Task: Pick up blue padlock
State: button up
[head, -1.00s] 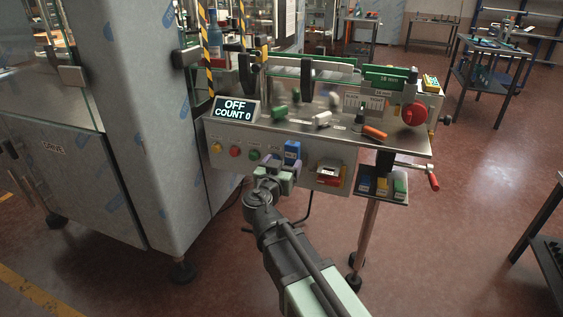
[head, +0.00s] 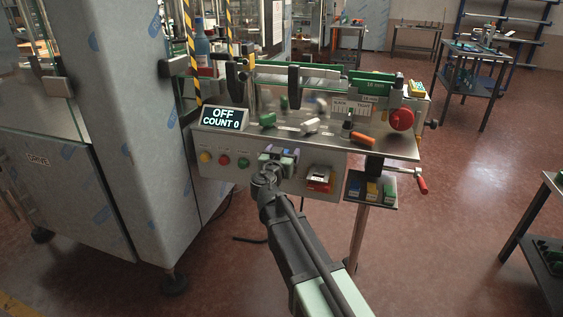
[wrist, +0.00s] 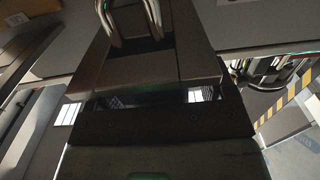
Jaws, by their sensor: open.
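My gripper (head: 278,154) is open at the front of the machine's control panel, right of the green button. A blue block-like thing that showed on the panel there earlier is now mostly hidden behind my gripper; it may be the blue padlock. Another small blue thing (head: 354,187) sits in the small tray under the panel's right end; I cannot tell if it is a padlock. In the wrist view a bent metal bar like a shackle (wrist: 153,16) shows at the top, close to the dark gripper body. No blue shows there, and contact cannot be told.
The tray (head: 370,204) also holds yellow (head: 372,191) and green (head: 388,193) things. A red and yellow switch (head: 319,179) is on the panel right of my gripper. A red-handled crank (head: 421,184) sticks out at right. A large cabinet (head: 150,130) stands at left.

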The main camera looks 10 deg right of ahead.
jog(key=c, duration=1.2)
jog(key=shift+o, duration=0.2)
